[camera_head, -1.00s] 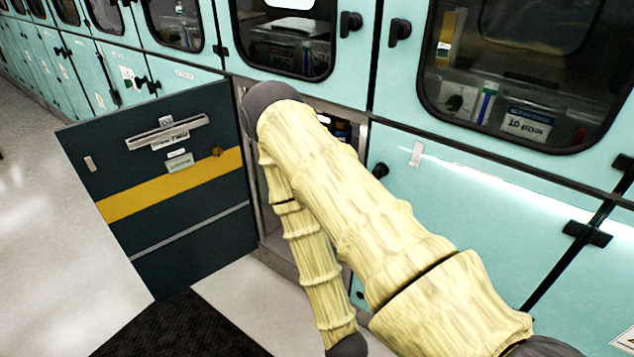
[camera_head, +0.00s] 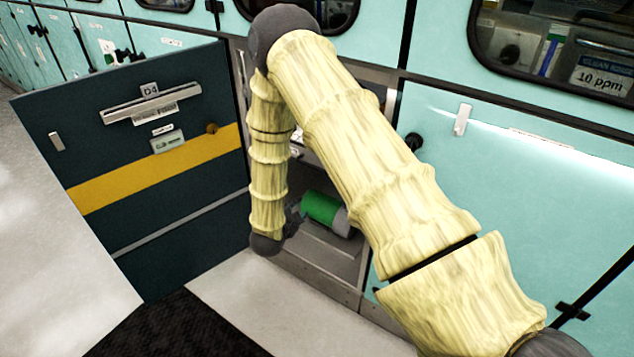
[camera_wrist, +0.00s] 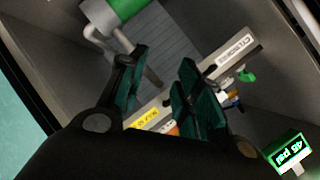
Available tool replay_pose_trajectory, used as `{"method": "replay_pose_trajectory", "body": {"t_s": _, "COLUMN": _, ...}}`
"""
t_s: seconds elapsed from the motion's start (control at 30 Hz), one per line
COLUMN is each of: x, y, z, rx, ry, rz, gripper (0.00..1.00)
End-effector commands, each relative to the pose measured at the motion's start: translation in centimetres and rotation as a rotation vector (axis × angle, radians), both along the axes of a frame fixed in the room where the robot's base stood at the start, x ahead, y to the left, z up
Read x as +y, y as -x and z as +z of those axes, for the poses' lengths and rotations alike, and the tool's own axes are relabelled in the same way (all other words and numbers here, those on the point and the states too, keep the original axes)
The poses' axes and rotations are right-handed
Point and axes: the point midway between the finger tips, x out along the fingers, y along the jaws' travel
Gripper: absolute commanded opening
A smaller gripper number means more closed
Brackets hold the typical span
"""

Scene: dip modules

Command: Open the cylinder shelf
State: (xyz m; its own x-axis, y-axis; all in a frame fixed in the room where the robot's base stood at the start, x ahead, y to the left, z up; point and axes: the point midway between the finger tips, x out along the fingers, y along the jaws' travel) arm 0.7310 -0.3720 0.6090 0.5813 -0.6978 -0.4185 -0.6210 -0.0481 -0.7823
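My gripper (camera_wrist: 163,62) is inside the open cabinet compartment, with its two green-padded fingers apart. A pale grey bar (camera_wrist: 238,52), with lettering that seems to begin "CYLIN" and a yellow label, runs diagonally by the fingers. Part of it is hidden behind them, and I cannot tell if they touch it. A green cylinder with a grey end (camera_wrist: 128,8) lies beyond the left finger. In the head view the green cylinder (camera_head: 321,207) lies low in the compartment, right beside my gripper, which is mostly hidden there.
The dark cabinet door (camera_head: 130,235), marked D4 with a yellow stripe, stands swung open to the left. Teal cabinet fronts (camera_head: 540,190) line the right. A green "45 psi" display (camera_wrist: 287,150) is at the lower right in the wrist view.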

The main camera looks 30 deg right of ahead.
Motion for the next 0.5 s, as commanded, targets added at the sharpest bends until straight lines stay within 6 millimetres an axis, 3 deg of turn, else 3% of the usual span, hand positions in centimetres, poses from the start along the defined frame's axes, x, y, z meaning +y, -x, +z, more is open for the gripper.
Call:
{"method": "replay_pose_trajectory", "body": {"t_s": 0.03, "x": -1.2, "y": -1.9, "z": 0.5, "rx": -0.116, "ry": -0.015, "rz": -0.096, "gripper": 0.34}}
{"method": "replay_pose_trajectory", "body": {"t_s": 0.2, "x": -3.8, "y": -4.7, "z": 4.4, "rx": -0.410, "ry": -0.055, "rz": -0.346, "gripper": 0.34}}
{"method": "replay_pose_trajectory", "body": {"t_s": 0.33, "x": -4.7, "y": -5.4, "z": 6.0, "rx": -0.522, "ry": -0.068, "rz": -0.438, "gripper": 0.34}}
{"method": "replay_pose_trajectory", "body": {"t_s": 0.5, "x": -5.7, "y": -5.8, "z": 6.4, "rx": -0.558, "ry": -0.073, "rz": -0.467, "gripper": 0.34}}
